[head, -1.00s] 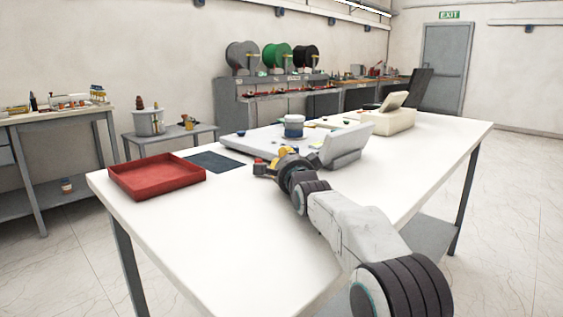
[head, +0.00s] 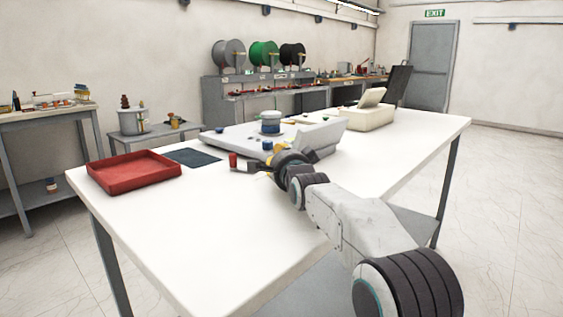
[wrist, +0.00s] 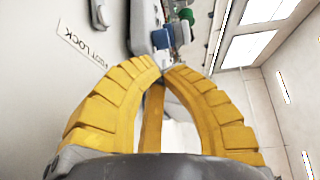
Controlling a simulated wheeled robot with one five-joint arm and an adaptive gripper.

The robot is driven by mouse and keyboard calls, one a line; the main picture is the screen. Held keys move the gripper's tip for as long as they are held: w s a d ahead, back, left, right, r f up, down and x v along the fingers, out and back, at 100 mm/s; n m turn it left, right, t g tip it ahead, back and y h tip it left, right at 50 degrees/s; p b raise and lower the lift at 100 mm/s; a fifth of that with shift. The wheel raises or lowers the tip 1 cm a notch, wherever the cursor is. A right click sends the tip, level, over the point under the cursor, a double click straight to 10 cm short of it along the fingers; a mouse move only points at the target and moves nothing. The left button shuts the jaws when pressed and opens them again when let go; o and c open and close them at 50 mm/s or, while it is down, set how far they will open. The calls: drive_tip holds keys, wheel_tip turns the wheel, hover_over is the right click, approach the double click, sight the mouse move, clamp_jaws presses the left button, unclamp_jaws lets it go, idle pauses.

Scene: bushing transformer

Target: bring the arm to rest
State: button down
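My arm reaches from the lower right of the head view over the white table (head: 190,230), with its dark wrist at the table's middle. My gripper's yellow fingers fill the wrist view, and their tips (wrist: 164,70) come together with nothing visible between them. In the head view the gripper is small and partly hidden by the wrist. A small red piece (head: 233,160) shows just left of the gripper; whether they touch cannot be told.
A red tray (head: 134,172) and a dark mat (head: 193,157) lie left of my gripper. A grey panel with a blue-and-white round part (head: 270,122) lies behind it. A cream box (head: 367,117) stands further right. The table's front left is clear.

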drive_tip(key=s+d+r+n+g+h+p, duration=0.2)
drive_tip(key=s+d+r+n+g+p, duration=0.15)
drive_tip(key=s+d+p, duration=0.4)
drive_tip(key=s+d+r+n+g+h+p, duration=0.1)
drive_tip(key=s+d+r+n+g+p, duration=0.3)
drive_tip(key=s+p, duration=0.6)
drive_tip(key=s+d+n+g+p, duration=0.2)
drive_tip(key=s+d+p, duration=0.1)
drive_tip(key=s, duration=0.7)
drive_tip(key=s+d+n+g+h+p, duration=0.1)
drive_tip(key=s+d+n+g+p, duration=0.1)
drive_tip(key=s+p, duration=0.4)
drive_tip(key=s+d+n+g+h+p, duration=0.1)
drive_tip(key=s+p, duration=0.4)
drive_tip(key=s, duration=1.1)
drive_tip(key=d+n+g, duration=0.1)
drive_tip(key=d, duration=0.1)
drive_tip(key=shift+d+r, duration=0.3)
drive_tip(key=shift+r, duration=0.1)
